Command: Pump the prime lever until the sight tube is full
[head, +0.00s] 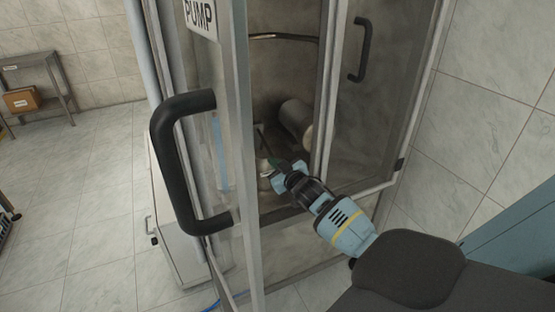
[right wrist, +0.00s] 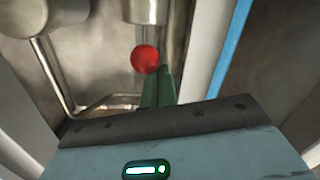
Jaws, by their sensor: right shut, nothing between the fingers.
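My right gripper (head: 274,163) reaches into the cabinet through the doorway. In the right wrist view its green fingers (right wrist: 158,90) are together with nothing between them. A red ball knob (right wrist: 145,58), apparently the end of the prime lever, shows just beyond the fingertips and slightly left. I cannot tell whether they touch it. The knob is not clear in the head view. A light blue upright strip (head: 221,150), possibly the sight tube, shows behind the door edge. A blue strip (right wrist: 232,45) also shows in the right wrist view. Its fill level cannot be read. My left gripper is out of view.
The door marked PUMP (head: 200,14) stands open, with a large black handle (head: 170,165) in the foreground. A second glass panel has a black handle (head: 361,50) at right. A metal cylinder (head: 296,118) lies inside.

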